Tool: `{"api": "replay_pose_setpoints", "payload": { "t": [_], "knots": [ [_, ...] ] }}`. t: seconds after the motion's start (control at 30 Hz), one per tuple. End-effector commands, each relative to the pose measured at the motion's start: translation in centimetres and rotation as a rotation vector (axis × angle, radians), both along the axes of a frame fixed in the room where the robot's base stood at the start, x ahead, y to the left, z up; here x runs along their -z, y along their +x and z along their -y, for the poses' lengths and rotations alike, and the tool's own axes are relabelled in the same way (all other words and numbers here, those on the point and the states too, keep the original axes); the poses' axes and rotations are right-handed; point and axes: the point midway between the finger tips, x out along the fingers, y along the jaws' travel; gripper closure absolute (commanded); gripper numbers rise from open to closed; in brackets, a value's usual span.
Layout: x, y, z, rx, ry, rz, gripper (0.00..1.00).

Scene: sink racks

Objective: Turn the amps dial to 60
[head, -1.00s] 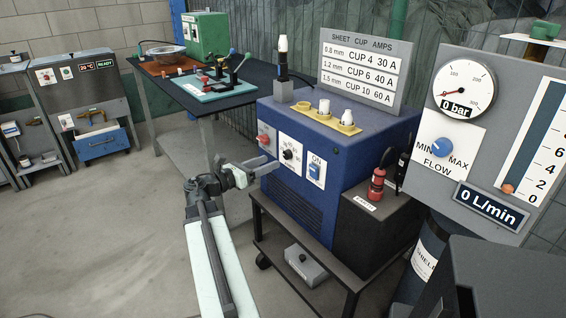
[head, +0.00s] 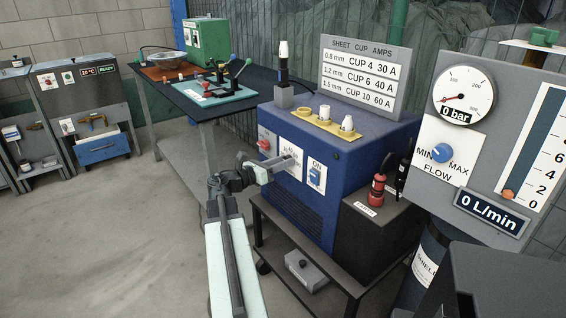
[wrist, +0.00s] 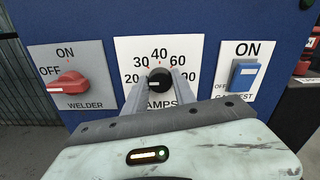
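The black amps dial (wrist: 160,80) is on a white plate (wrist: 125,50) on the blue welder's front. Its white mark points left, below the 30; the 60 is at upper right. My gripper (wrist: 161,86) has one finger on each side of the dial, open around it. I cannot tell whether the fingers touch it. In the head view, my gripper (head: 284,162) reaches the front of the blue welder (head: 345,170) and hides the dial. A sign (head: 362,75) above lists cups and amps, with 1.5 mm, CUP 10, 60 A on its lowest line.
The red welder switch (wrist: 68,84) is left of the dial and the blue switch (wrist: 244,76) is right of it. Cups stand in a yellow holder (head: 308,118) on the welder. A gas panel (head: 455,190) stands at right. Open floor lies at left.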

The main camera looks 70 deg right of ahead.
Motion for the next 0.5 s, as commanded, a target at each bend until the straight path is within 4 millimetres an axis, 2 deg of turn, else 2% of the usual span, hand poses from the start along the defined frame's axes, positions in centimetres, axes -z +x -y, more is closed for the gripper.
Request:
{"api": "replay_pose_setpoints", "payload": {
  "t": [0.27, 0.5],
  "knots": [
    [-0.05, -0.05, -0.47, -0.001, -0.025, 0.036, 1.0],
    [-0.02, -0.09, -0.58, 0.001, -0.105, 0.16, 1.0]
  ]
}}
